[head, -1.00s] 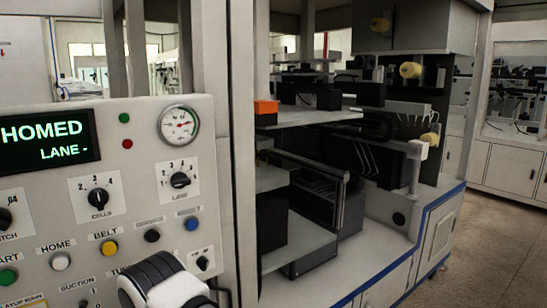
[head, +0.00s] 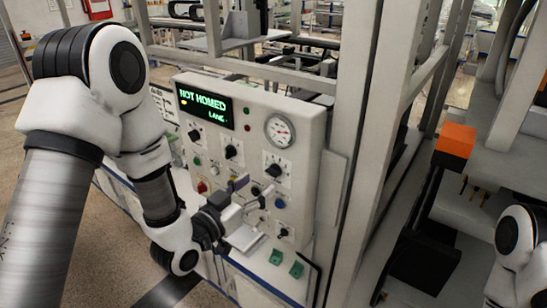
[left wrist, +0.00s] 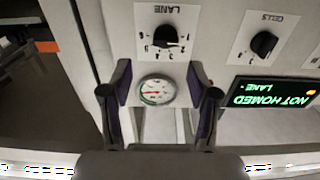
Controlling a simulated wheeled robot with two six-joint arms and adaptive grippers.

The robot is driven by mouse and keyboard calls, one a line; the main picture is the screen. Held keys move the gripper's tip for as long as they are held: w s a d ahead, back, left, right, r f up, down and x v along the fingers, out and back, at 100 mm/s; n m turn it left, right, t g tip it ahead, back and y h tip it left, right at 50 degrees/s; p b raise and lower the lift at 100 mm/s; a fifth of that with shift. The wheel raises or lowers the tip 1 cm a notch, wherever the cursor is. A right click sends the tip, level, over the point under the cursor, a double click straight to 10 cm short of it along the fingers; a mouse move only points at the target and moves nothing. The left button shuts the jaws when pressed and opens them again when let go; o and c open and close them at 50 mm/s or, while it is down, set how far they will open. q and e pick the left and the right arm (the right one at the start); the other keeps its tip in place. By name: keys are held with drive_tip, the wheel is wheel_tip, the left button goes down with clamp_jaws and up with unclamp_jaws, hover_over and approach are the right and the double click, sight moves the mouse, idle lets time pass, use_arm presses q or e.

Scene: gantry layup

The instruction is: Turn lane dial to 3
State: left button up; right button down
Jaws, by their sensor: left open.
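The lane dial (head: 275,168) is a black knob on a white numbered plate, on the front of the white control panel (head: 305,110). In the left wrist view the lane dial (left wrist: 165,37) appears upside down, just beyond my fingertips. Its exact setting is hard to read. My left gripper (head: 243,196) is in front of the panel, below and left of the dial. It is open and empty; its fingers (left wrist: 160,72) are spread and apart from the knob. The display (head: 206,106) reads NOT HOMED, with LANE below. My right gripper is out of view.
The cells dial (head: 231,152) sits left of the lane dial. A round gauge (head: 280,131) is above it. Coloured buttons and a blue button (head: 280,203) are below. A grey frame post (head: 355,130) rises right of the panel. An orange block (head: 455,140) stands further right.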

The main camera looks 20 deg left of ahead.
sight(270, 173)
use_arm(q)
drive_tip(key=w+p, duration=0.2)
drive_tip(key=w, duration=0.2)
drive_tip(key=shift+d+p+x, duration=0.25)
drive_tip(key=shift+p+x, duration=0.15)
drive_tip(key=shift+x, duration=0.75)
drive_tip(key=shift+s+d+f, duration=0.1)
drive_tip(key=shift+d+f, duration=0.05)
drive_tip(key=shift+d, duration=0.25)
drive_tip(key=shift+a, duration=0.1)
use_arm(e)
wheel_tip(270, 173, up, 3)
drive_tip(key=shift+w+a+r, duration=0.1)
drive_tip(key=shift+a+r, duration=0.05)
use_arm(q)
drive_tip(key=shift+a, duration=0.2)
drive_tip(key=c, duration=0.4)
drive_tip(key=shift+a+f, duration=0.1)
drive_tip(key=c, duration=0.6)
clamp_jaws()
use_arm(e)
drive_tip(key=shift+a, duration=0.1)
